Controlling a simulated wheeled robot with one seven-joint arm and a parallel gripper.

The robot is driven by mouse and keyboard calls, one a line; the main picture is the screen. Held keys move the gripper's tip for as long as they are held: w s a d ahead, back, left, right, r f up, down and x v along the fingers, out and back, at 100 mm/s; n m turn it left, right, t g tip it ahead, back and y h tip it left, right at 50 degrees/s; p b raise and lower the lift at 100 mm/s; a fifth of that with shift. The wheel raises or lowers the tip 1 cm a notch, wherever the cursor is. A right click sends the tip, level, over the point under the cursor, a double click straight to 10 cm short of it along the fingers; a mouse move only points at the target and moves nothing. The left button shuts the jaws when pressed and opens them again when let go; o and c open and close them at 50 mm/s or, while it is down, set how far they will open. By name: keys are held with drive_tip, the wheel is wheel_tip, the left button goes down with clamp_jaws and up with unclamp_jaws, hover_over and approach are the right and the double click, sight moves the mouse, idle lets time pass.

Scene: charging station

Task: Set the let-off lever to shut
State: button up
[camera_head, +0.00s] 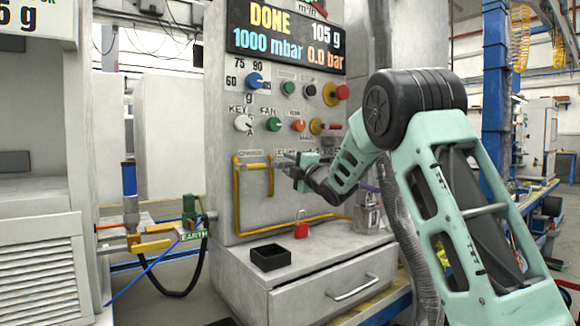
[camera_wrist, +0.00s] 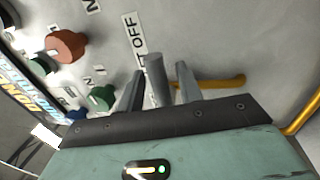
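The let-off lever (camera_wrist: 157,82) is a short grey bar standing out from the panel, below a "LET OFF" label (camera_wrist: 134,36) in the wrist view. My gripper (camera_wrist: 161,88) has one dark finger on each side of it, with narrow gaps seen between lever and fingers. In the head view my gripper (camera_head: 284,160) reaches the middle of the grey panel (camera_head: 222,130), at the end of a yellow pipe (camera_head: 237,195). There the lever is too small and covered to make out its position.
The display (camera_head: 285,38) reads DONE, 105 g, 1000 mbar and 0.0 bar. Several coloured knobs sit above my gripper, including a red one (camera_wrist: 67,46) and a green one (camera_wrist: 101,97). A black tray (camera_head: 270,257) and a red padlock (camera_head: 301,229) are below. An earth clamp (camera_head: 192,222) is left.

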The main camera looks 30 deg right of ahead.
drive_tip(key=shift+s, duration=0.1)
drive_tip(key=s+f+p, duration=0.1)
drive_tip(key=s+f, duration=0.2)
drive_tip(key=s, duration=1.4)
drive_tip(key=shift+d+f, duration=0.2)
drive_tip(key=shift+d, duration=0.15)
